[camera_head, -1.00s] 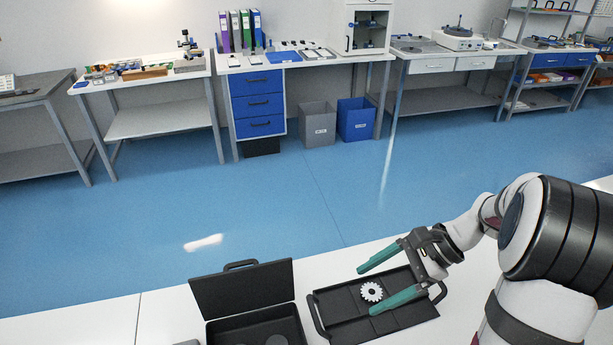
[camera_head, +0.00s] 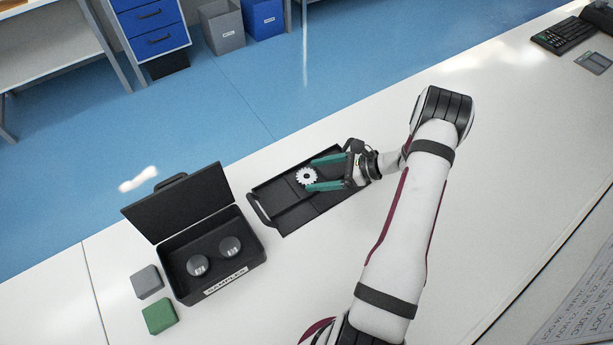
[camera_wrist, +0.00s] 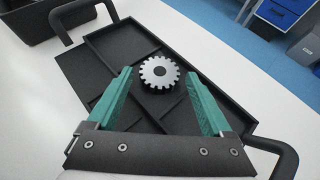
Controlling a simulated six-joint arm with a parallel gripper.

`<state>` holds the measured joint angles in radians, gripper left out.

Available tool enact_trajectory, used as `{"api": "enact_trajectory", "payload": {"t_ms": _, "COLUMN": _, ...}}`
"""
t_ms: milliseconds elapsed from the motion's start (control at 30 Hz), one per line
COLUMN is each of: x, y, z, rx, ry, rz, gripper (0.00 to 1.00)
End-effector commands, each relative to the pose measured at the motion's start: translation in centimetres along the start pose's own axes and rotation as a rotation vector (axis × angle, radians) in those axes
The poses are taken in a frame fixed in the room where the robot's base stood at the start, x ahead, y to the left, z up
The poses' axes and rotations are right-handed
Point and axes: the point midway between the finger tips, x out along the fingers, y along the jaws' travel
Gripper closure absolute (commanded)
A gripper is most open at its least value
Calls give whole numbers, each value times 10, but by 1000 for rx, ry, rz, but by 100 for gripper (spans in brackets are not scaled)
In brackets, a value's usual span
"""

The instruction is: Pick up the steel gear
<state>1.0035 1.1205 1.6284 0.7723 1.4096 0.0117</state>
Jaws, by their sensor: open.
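The steel gear (camera_head: 307,176) is a pale toothed disc with a dark centre hole, lying in a black divided tray (camera_head: 285,216). My gripper (camera_head: 318,174) is open, with its two teal fingers reaching over the tray on either side of the gear. In the wrist view, the gear (camera_wrist: 159,72) sits centred between and a little beyond the fingertips of my gripper (camera_wrist: 157,75). A gap shows between each finger and the gear, so it is not held. How high the fingers are above the tray is hard to tell.
An open black case (camera_head: 213,287) with two dark round samples stands left of the tray. A grey block (camera_head: 147,282) and a green block (camera_head: 160,316) lie beside it. The tray has raised handles at its ends.

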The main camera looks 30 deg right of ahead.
Motion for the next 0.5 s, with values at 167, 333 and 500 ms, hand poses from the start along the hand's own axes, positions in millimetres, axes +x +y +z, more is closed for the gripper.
{"api": "enact_trajectory", "payload": {"t_ms": 167, "x": 17, "y": 1, "z": 0, "rx": 0, "ry": 2, "rz": 1, "gripper": 16}}
{"api": "enact_trajectory", "payload": {"t_ms": 333, "x": 17, "y": 1, "z": 0, "rx": 0, "ry": 2, "rz": 1, "gripper": 17}}
{"api": "enact_trajectory", "payload": {"t_ms": 500, "x": 17, "y": 1, "z": 0, "rx": 0, "ry": 1, "rz": 1, "gripper": 48}}
